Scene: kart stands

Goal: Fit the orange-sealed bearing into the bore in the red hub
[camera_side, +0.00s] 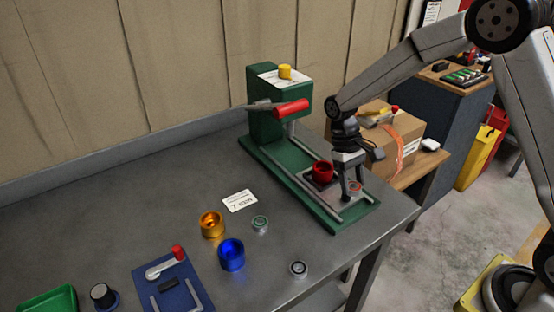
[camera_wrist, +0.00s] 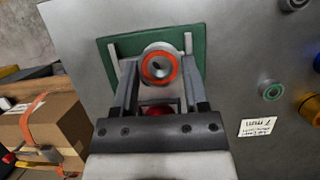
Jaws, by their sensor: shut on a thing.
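The orange-sealed bearing (camera_wrist: 172,67) is held between the two fingertips of my gripper (camera_side: 353,194), its orange ring facing the wrist camera. In the side view the bearing (camera_side: 355,186) shows only as a small orange-red patch between the fingers. The red hub (camera_side: 322,172) stands on a plate on the bed of the green press, with its open bore upward. My gripper is to the right of the hub, over the front part of the bed, and the bearing is apart from the hub. In the wrist view the hub (camera_wrist: 159,109) is mostly hidden behind my gripper.
The green press (camera_side: 268,118) with its red-handled lever rises behind the hub. A gold hub (camera_side: 212,224), a blue hub (camera_side: 231,256), a green-sealed bearing (camera_side: 260,223) and a dark-sealed bearing (camera_side: 299,269) stand on the bench to the left and front. A cardboard box (camera_side: 398,140) is behind my gripper.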

